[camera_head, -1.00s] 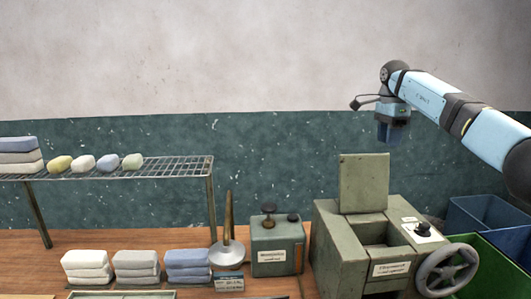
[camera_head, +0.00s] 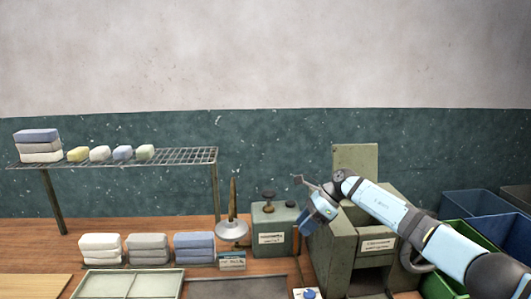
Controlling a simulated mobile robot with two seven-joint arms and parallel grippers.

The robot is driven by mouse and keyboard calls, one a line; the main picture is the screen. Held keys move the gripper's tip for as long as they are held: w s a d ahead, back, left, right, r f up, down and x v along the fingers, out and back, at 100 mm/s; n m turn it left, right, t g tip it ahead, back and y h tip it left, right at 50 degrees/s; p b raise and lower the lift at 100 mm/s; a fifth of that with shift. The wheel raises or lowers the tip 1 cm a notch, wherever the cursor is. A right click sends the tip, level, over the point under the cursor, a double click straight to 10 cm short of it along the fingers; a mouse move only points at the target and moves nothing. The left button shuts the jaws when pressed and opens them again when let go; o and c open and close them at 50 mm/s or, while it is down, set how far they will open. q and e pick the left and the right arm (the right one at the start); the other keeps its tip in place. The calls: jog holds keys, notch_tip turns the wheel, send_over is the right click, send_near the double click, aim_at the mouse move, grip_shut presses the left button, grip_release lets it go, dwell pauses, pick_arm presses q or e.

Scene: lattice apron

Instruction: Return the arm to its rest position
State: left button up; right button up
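My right arm comes in from the right, and its blue gripper (camera_head: 308,225) hangs tilted in front of the green press machine (camera_head: 333,262), at the left side of its body. The fingers are small and dark, so I cannot tell whether they are open or shut. I see nothing clearly held. The arm hides part of the machine and most of its handwheel (camera_head: 414,262). My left gripper is not in view.
A wire rack (camera_head: 190,157) with stacked and single soaps stands at the left. Blue and green bins (camera_head: 505,232) stand at the right.

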jog(key=s+a+f+m+t+y, duration=0.6)
jog(key=s+a+f+m+y, duration=0.5)
jog(key=s+a+m, duration=0.3)
jog(key=s+d+f+n+t+h, duration=0.2)
jog(key=s+d+f+n+h, duration=0.3)
jog(key=s+n, duration=0.5)
jog(key=s+d+f+n+t+h, duration=0.2)
jog(key=s+d+f+n+h, duration=0.3)
jog(key=s+d+n, duration=0.5)
jog(key=s+d+f+n+t+h, duration=0.2)
jog(key=s+d+f+n+h, duration=0.3)
jog(key=s+n, duration=0.6)
notch_tip(320, 180, down, 3)
jog(key=d+n, duration=0.2)
jog(key=n, duration=0.2)
jog(key=shift+s+d+t+h, duration=0.25)
jog(key=shift+d+t+h, duration=0.1)
jog(key=shift+t+h, duration=0.05)
